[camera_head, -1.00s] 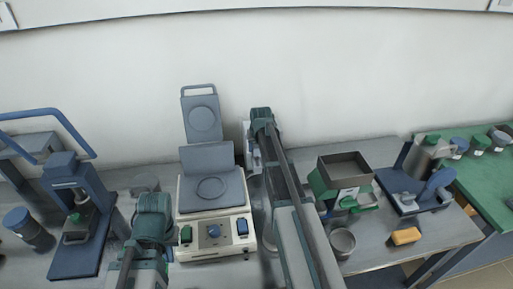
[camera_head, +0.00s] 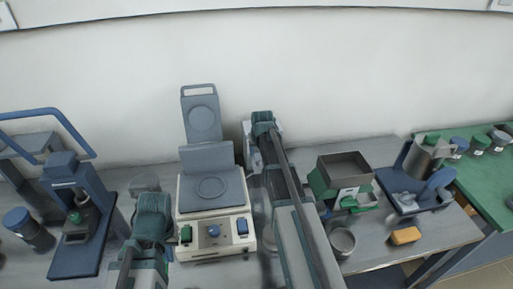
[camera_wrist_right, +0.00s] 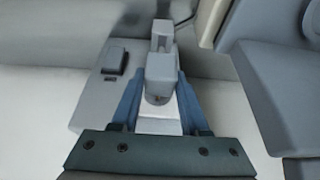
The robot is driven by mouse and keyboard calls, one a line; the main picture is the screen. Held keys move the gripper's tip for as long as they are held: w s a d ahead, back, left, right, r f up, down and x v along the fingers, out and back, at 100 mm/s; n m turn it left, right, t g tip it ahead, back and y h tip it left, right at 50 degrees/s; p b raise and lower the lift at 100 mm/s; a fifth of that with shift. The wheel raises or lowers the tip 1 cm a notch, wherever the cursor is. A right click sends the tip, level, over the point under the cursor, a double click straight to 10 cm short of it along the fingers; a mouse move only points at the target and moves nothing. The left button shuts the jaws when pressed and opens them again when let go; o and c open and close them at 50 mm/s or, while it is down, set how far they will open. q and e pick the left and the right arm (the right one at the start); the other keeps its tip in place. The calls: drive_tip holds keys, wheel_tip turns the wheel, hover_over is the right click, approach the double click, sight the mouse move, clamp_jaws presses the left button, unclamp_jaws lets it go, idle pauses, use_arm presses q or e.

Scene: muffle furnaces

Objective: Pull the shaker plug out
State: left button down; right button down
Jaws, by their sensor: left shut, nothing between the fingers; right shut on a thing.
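In the right wrist view a grey plug (camera_wrist_right: 160,68) sits between the blue fingers of my right gripper (camera_wrist_right: 158,95), which is shut on it. A pale socket box (camera_wrist_right: 100,95) with a dark switch lies right beside and under the plug; I cannot tell whether the pins are still inside. In the head view my right gripper (camera_head: 263,122) is at the back of the bench near the wall, over the pale socket box (camera_head: 249,135); the plug is hidden there. My left gripper (camera_head: 153,208) is shut and empty, left of the plate device; its fingertips are hard to see.
A plate device (camera_head: 188,210) with a raised lid stands between my arms. A green box (camera_head: 346,168), metal cup (camera_head: 342,242) and yellow block (camera_head: 406,236) are right of my right arm. A blue press (camera_head: 84,200) stands at the left.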

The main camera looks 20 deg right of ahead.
drive_tip(key=shift+s+a, duration=0.2)
drive_tip(key=shift+s, duration=0.7)
drive_tip(key=shift+w, duration=0.1)
drive_tip(key=shift+c, duration=2)
unclamp_jaws()
drive_tip(key=shift+r, duration=0.15)
drive_tip(key=shift+s+r+p, duration=0.2)
drive_tip(key=shift+r+p, duration=0.3)
drive_tip(key=shift+p, duration=0.1)
drive_tip(key=p+v, duration=1.1)
drive_tip(key=v, duration=0.1)
drive_tip(key=shift+r, duration=0.2)
